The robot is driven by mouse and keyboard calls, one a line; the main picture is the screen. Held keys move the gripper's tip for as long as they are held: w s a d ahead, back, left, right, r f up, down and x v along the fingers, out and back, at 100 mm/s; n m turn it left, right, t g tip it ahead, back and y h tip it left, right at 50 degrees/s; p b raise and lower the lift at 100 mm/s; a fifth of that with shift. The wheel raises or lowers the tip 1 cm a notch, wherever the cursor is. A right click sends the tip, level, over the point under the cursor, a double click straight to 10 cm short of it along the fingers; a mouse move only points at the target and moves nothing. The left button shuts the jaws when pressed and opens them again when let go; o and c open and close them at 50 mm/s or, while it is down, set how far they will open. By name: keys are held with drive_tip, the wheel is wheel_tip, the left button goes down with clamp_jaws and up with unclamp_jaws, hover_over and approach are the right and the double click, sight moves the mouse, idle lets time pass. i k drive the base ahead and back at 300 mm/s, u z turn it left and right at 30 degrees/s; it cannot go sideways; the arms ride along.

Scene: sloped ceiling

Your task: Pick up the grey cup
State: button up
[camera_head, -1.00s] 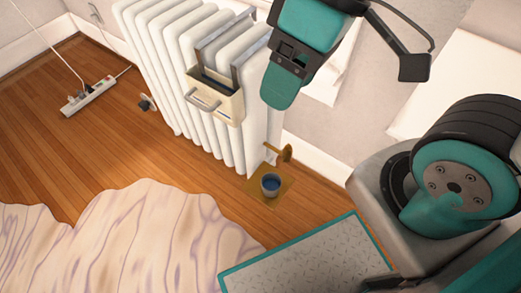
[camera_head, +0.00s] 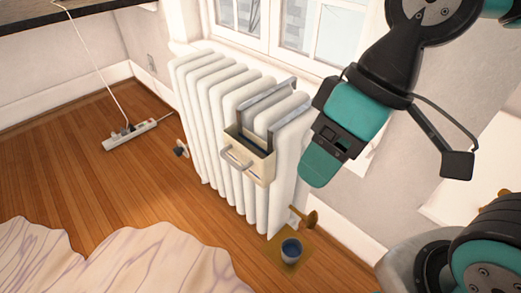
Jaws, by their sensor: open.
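The grey cup (camera_head: 291,251) stands upright on a small brown-yellow mat (camera_head: 281,263) on the wooden floor, in front of the radiator's right end. Its inside looks dark blue. My gripper (camera_head: 318,168) is above the cup and slightly to its right in the picture, beside the radiator's right end. It is open and empty, and clearly apart from the cup. Its teal finger shows from the side, and the other finger is mostly hidden.
A white radiator (camera_head: 222,130) with a cream holder (camera_head: 249,155) hung on it stands behind the cup. A brass valve (camera_head: 310,218) sticks out close to the cup. A power strip (camera_head: 130,134) lies at left. A pale rug (camera_head: 130,262) covers the front floor.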

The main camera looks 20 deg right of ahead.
sight(292, 249)
drive_tip(key=z, duration=1.5)
drive_tip(key=k, duration=0.9)
drive_tip(key=u, duration=0.95)
drive_tip(key=i, duration=0.5)
drive_tip(key=u, duration=0.05)
